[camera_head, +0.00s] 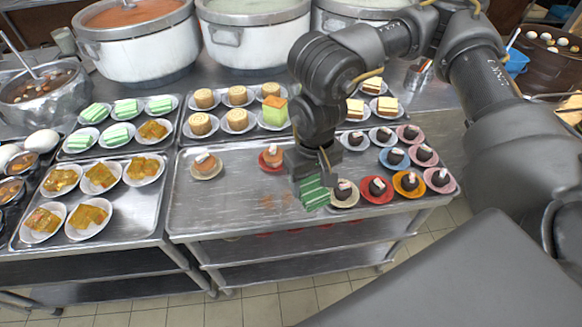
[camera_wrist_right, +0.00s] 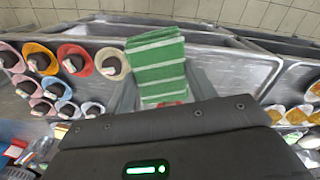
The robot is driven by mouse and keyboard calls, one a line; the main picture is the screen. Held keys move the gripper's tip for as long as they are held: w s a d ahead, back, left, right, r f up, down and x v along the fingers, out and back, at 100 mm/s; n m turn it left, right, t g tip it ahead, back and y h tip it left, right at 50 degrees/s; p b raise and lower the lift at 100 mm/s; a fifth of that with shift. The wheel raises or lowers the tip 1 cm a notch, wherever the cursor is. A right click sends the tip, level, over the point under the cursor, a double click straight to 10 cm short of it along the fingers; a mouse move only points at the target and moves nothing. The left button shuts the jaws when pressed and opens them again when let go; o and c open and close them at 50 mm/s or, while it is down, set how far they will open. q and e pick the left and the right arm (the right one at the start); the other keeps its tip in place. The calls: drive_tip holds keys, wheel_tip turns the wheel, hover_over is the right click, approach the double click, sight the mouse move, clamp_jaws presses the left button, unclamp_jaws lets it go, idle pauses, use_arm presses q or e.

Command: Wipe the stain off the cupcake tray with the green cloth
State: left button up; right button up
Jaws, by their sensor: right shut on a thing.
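The cupcake tray (camera_head: 225,212) is the metal tray at front centre, with small cakes in coloured paper cups on its right side. A faint reddish-brown stain (camera_head: 275,200) shows on its bare middle. My right gripper (camera_head: 311,174) is shut on the green cloth (camera_head: 314,194), which has pale stripes. The cloth hangs over the tray, right of the stain and close to the cupcakes; I cannot tell whether it touches the metal. In the right wrist view the cloth (camera_wrist_right: 157,60) sticks out beyond the fingers. My left gripper is out of view.
A dark cupcake on a pale saucer (camera_head: 344,193) stands just right of the cloth. A cake in a red cup (camera_head: 271,158) is behind it, partly hidden by my arm. A tray of plated yellow cakes (camera_head: 130,205) adjoins on the left. Large pots (camera_head: 137,45) stand behind.

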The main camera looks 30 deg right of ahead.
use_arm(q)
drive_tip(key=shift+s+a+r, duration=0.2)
use_arm(e)
drive_tip(key=w+a+f+m, duration=0.2)
drive_tip(key=w+f+m, duration=0.3)
drive_tip(key=w+m, duration=0.1)
drive_tip(key=w+a+f+m, duration=0.2)
drive_tip(key=w+f+m, duration=0.4)
drive_tip(key=w, duration=0.1)
drive_tip(key=shift+w+a+f+m, duration=0.25)
drive_tip(key=shift+w+a+m, duration=0.05)
drive_tip(key=shift+w+a, duration=0.1)
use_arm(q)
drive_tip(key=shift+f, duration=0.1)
use_arm(e)
drive_tip(key=shift+f, duration=0.1)
